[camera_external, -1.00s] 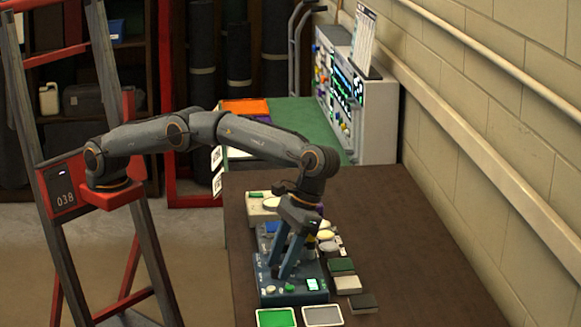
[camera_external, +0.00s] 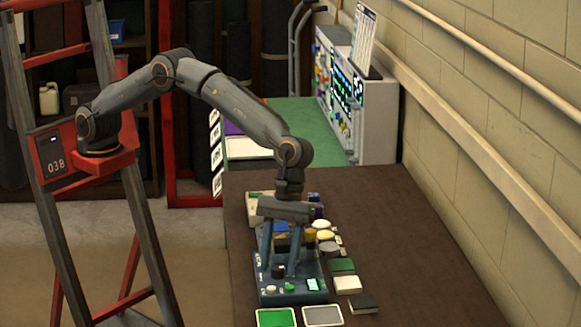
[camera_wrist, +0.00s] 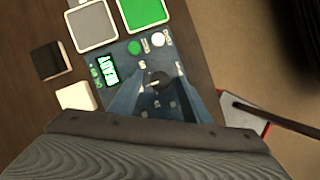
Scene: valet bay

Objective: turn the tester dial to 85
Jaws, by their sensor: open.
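The tester is a blue box (camera_external: 310,296) on the brown bench, with a small lit green display (camera_external: 313,284), a green button and a white button. Its dial (camera_wrist: 159,80) is a small dark round knob with a pale mark and scale marks around it. I cannot read the scale numbers or the dial's setting. My gripper (camera_external: 279,268) points down over the tester, with its fingers apart. In the wrist view the dial shows between the two fingertips. Whether a finger touches it I cannot tell. The fingers hide part of the panel.
A green pad (camera_external: 276,318) and a grey pad (camera_external: 322,315) lie at the tester's near end. Several small blocks and round pieces lie along its right side. A pale box (camera_external: 255,207) stands behind. The bench's right side is bare up to the wall.

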